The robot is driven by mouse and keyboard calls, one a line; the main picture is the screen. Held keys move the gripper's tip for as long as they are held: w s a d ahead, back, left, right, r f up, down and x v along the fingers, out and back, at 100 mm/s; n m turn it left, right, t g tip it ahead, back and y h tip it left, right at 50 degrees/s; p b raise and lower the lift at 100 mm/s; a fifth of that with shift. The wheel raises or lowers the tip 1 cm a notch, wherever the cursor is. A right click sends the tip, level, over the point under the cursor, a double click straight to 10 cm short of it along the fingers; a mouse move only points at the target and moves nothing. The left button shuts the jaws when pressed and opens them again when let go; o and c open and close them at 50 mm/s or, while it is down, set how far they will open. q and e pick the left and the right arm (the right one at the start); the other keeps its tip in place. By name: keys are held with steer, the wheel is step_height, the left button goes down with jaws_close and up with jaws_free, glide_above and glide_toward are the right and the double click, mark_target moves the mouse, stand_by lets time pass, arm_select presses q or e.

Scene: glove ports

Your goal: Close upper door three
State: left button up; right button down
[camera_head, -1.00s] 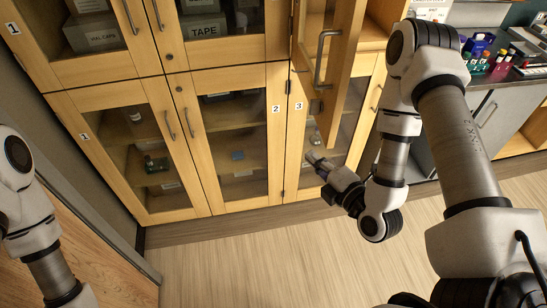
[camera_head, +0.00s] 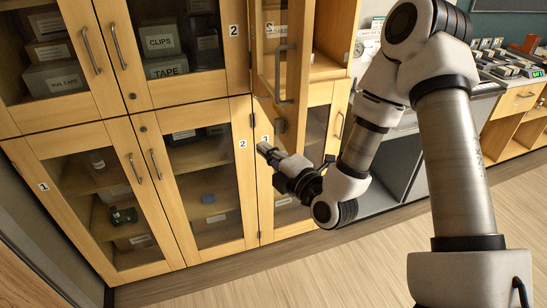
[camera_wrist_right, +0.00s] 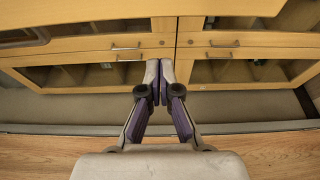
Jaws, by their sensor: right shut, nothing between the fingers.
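Upper door three (camera_head: 300,75) is a wood-framed door that stands open, swung out from the cabinet front. Its grey bar handle (camera_head: 279,75) is on the side facing left. The open upper compartment (camera_head: 328,66) shows to the right of the door. My right gripper (camera_head: 263,149) is shut and empty, a little below the door's lower end and in front of the lower doors. I cannot tell whether it touches anything. In the right wrist view its fingertips (camera_wrist_right: 159,72) are together, with cabinet fronts beyond. My left gripper is out of view.
Upper door two (camera_head: 189,92) and lower door two (camera_head: 252,200) are shut, as is lower door one (camera_head: 165,205). A counter (camera_head: 500,85) with small items stands at the right. The wooden floor (camera_head: 330,270) before the cabinet is clear.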

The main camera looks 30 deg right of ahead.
arm_select(q)
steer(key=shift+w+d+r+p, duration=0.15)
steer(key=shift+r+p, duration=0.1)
steer(key=shift+p, duration=0.75)
arm_select(e)
steer(key=shift+w+d+f, duration=0.1)
steer(key=shift+w+d, duration=0.7)
steer(key=shift+d, duration=0.15)
steer(key=shift+w+d, duration=0.75)
steer(key=shift+d, duration=0.2)
